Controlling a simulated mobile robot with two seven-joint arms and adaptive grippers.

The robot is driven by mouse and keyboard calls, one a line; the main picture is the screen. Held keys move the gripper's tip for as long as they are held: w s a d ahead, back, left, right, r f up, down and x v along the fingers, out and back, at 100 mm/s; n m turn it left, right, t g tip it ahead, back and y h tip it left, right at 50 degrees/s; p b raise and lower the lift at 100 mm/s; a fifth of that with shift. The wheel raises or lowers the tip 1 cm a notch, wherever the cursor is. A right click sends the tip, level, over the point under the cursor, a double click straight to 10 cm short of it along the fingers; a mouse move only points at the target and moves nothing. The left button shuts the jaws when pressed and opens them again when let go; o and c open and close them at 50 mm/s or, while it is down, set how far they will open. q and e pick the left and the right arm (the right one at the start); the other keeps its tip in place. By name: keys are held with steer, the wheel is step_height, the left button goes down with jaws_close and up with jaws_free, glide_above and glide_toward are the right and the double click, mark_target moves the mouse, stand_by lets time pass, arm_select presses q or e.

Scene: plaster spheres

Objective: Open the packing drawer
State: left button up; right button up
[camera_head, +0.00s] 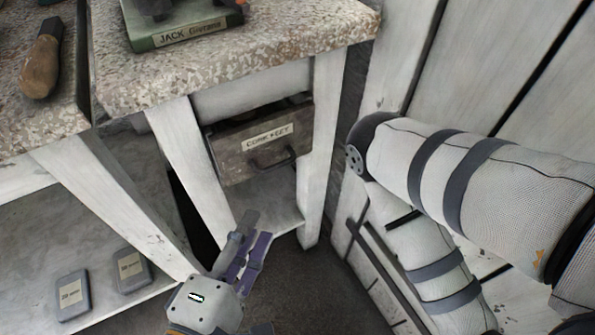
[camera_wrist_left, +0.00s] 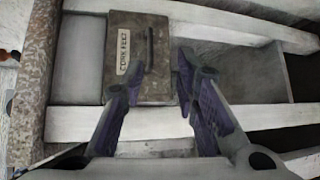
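A dark, worn drawer (camera_head: 232,165) with a pale label and a dark bar handle (camera_head: 272,162) sits between the white legs of a stone-topped bench. A dark gap shows above its front; I cannot tell whether it stands slightly out. The wrist view shows the drawer front (camera_wrist_left: 150,32) and its handle (camera_wrist_left: 151,46) beyond the fingers. My left gripper (camera_head: 253,232) is below and in front of the drawer, apart from the handle. Its purple-grey fingers are spread and empty in the wrist view (camera_wrist_left: 160,82). My right gripper is not in view.
The speckled bench top (camera_head: 270,50) overhangs the drawer and carries a green box (camera_head: 185,30). White legs (camera_head: 190,160) flank the drawer. A lower shelf at left holds two grey labelled blocks (camera_head: 72,293). My right arm fills the right side before a plank wall.

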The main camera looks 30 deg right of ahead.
mark_target(278, 167)
arm_select(q)
steer(key=x, duration=0.4)
steer(key=r+x, duration=0.1)
steer(key=x, duration=0.7)
steer(key=shift+w+d+r+b, duration=0.15)
steer(key=shift+w+b, duration=0.25)
steer(key=shift+w, duration=0.2)
jaws_close()
